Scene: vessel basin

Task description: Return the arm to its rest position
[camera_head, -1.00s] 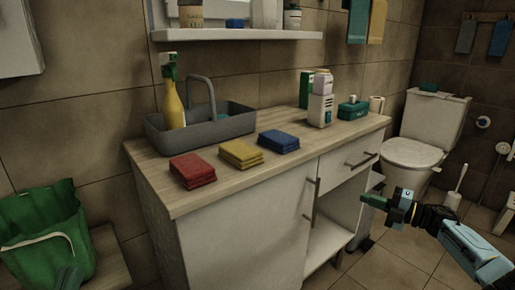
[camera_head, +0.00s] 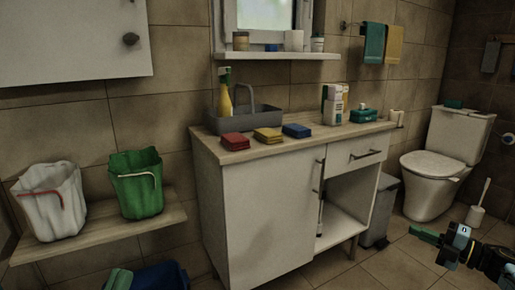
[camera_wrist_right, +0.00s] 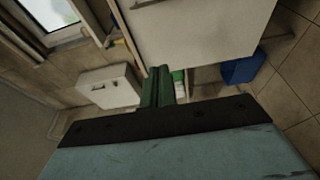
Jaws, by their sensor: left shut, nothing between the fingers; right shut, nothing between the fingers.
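My right gripper (camera_head: 414,231) is at the lower right of the head view, in front of the cabinet's right side and the toilet. Its green fingers are shut with nothing between them. They also show together in the right wrist view (camera_wrist_right: 158,88). It is apart from the white cabinet (camera_head: 258,215). Most of my right forearm is cut off by the picture's edge. My left gripper is not seen.
The cabinet's lower right compartment (camera_head: 341,228) is open. A grey bin (camera_head: 382,210) stands beside it, and a toilet (camera_head: 434,165) further right. A bench (camera_head: 100,230) holds white and green bags. A blue container (camera_head: 165,276) lies low at left. Floor in front is partly clear.

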